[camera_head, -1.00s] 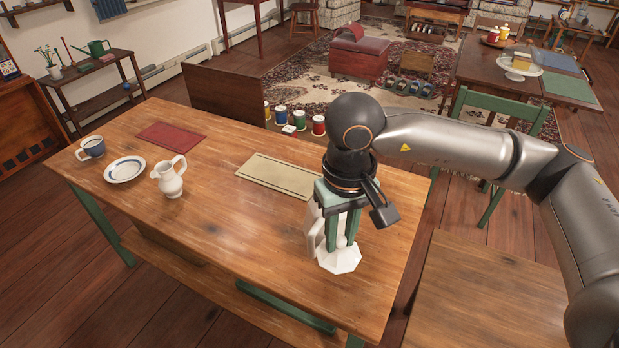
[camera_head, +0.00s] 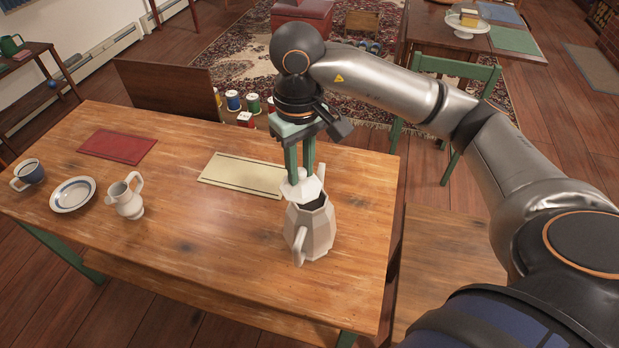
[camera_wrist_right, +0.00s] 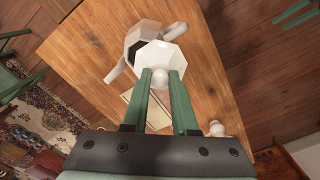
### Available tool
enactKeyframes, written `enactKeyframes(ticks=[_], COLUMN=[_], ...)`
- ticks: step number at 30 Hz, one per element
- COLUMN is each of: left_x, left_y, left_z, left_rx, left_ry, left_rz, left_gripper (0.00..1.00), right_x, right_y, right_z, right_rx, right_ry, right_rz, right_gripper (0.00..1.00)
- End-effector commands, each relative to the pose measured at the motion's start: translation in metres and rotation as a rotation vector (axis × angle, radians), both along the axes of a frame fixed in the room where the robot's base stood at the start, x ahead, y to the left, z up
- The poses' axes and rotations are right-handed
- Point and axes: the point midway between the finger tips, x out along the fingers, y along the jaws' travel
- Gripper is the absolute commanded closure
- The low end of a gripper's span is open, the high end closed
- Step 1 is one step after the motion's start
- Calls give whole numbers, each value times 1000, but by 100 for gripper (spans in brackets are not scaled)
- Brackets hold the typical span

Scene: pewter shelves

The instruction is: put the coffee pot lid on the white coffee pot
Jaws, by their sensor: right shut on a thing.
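The white faceted coffee pot (camera_head: 312,229) stands upright on the wooden table, its handle toward me and its dark opening partly showing. My right gripper (camera_head: 302,172) points down and is shut on the knob of the white coffee pot lid (camera_head: 303,189). The lid overlaps the far left part of the pot's rim in the head view, so the opening is only partly covered from there. In the right wrist view, the lid (camera_wrist_right: 159,54) hangs from the fingers (camera_wrist_right: 160,76), in front of the pot (camera_wrist_right: 146,29) and offset from its opening. Contact cannot be told. My left gripper is out of view.
The table's front middle is clear. A green chair (camera_head: 455,68) stands behind at right.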

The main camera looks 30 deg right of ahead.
Motion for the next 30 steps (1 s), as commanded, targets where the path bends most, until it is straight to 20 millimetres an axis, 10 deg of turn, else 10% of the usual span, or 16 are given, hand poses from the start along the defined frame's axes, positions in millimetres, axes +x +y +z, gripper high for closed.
enactKeyframes(ticks=[18,30], left_x=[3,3], left_y=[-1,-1], left_z=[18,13], left_rx=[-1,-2], left_ry=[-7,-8], left_rz=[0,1], left_gripper=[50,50], right_x=[14,15], right_y=[-30,-30], right_z=[-66,-74], right_rx=[1,0], right_ry=[1,-3], right_rz=[1,1], right_gripper=[100,100])
